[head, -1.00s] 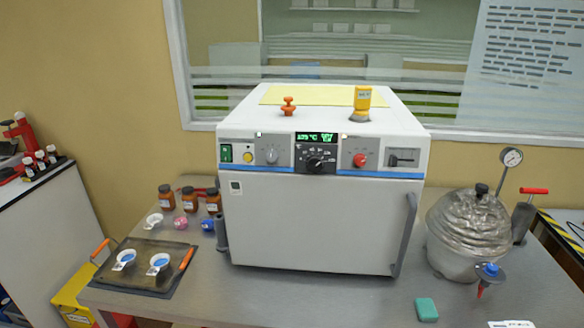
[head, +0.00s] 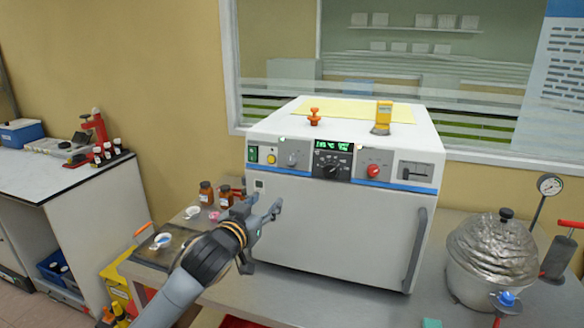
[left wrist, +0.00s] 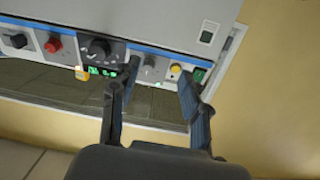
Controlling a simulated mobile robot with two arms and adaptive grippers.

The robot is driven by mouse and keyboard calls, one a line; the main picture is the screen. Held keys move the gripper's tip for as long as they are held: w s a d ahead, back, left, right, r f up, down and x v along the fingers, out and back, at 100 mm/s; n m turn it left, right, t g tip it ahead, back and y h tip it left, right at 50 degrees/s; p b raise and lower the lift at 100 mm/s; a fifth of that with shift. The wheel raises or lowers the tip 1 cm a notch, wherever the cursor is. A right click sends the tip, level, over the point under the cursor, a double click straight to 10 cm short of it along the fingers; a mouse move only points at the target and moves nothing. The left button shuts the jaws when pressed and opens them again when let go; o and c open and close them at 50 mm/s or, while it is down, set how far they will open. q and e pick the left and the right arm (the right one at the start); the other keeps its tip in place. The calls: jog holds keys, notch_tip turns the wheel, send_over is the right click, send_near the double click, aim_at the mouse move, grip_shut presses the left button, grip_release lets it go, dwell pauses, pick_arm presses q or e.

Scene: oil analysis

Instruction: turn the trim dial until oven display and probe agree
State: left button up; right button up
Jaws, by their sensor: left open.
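A white box oven (head: 330,220) stands on the bench with a control strip along its upper front. The strip has a green-lit display (head: 334,145), its digits hard to read, above a large black dial (head: 331,168). A grey knob (head: 292,159) is left of it and a red knob (head: 373,170) right. Which one is the trim dial I cannot tell. A yellow handheld device (head: 383,115), possibly the probe readout, stands on top. My left gripper (head: 262,237) is open and empty, before the oven's left front, below the knobs. In the left wrist view, the grey knob (left wrist: 149,65) appears between its fingers.
An orange-handled knob (head: 314,117) stands on the oven top. Brown bottles (head: 207,194) and a dark tray (head: 160,255) are at the left, near my arm. A silver domed vessel (head: 490,258) and a gauge (head: 549,185) stand at the right. The oven door handle (head: 415,250) sticks out.

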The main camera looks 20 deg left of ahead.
pick_arm(q)
jog(key=t, duration=0.1)
send_near(290, 162)
jog(key=w+p, duration=0.2)
jog(key=w, duration=0.1)
jog(key=w+p, duration=0.1)
jog(key=w, duration=0.2)
jog(key=shift+w+d+r+p, duration=0.1)
jog(key=shift+w+d+p, duration=0.15)
jog(key=shift+w+p, duration=0.15)
jog(key=shift+w+d, duration=0.1)
jog(key=shift+w, duration=0.8)
pick_arm(e)
jog(key=shift+s+d+r, duration=0.1)
jog(key=shift+d+r, duration=0.1)
jog(key=shift+r, duration=0.45)
jog(key=shift+d+r, duration=0.25)
jog(key=shift+r, duration=0.45)
jog(key=shift+s+d+r, duration=0.1)
jog(key=shift+d+r, duration=0.1)
jog(key=shift+r, duration=0.45)
pick_arm(q)
grip_shut()
